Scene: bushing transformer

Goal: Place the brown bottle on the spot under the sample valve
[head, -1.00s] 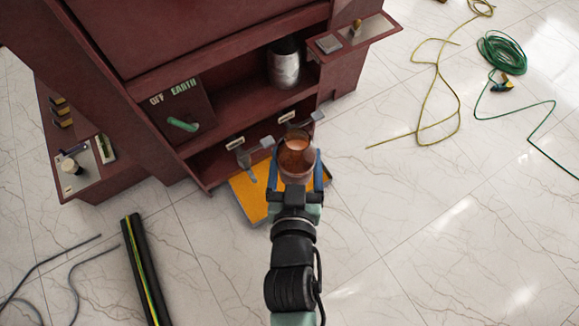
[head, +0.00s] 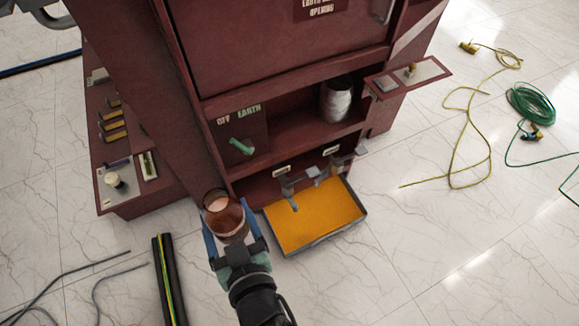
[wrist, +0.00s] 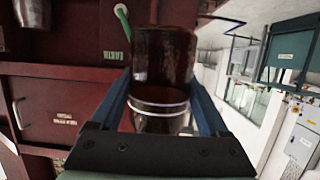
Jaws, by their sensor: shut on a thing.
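My gripper (head: 232,238) is shut on the brown bottle (head: 224,217), its blue fingers on either side of it. In the wrist view the dark brown bottle (wrist: 163,60) fills the space between the fingers. The bottle is held in the air, left of an orange-floored tray (head: 312,217) at the cabinet's foot. A grey valve (head: 289,191) with a downward spout hangs over the tray's left part, and a second grey fitting (head: 328,175) sits to its right. I cannot make out a marked spot on the tray.
The dark red cabinet (head: 280,60) stands behind, with a green-handled earth switch (head: 242,147) and a metal canister (head: 336,101) on its shelf. A side shelf (head: 125,190) juts out left. A black tube (head: 170,280) and cables (head: 60,275) lie on the floor.

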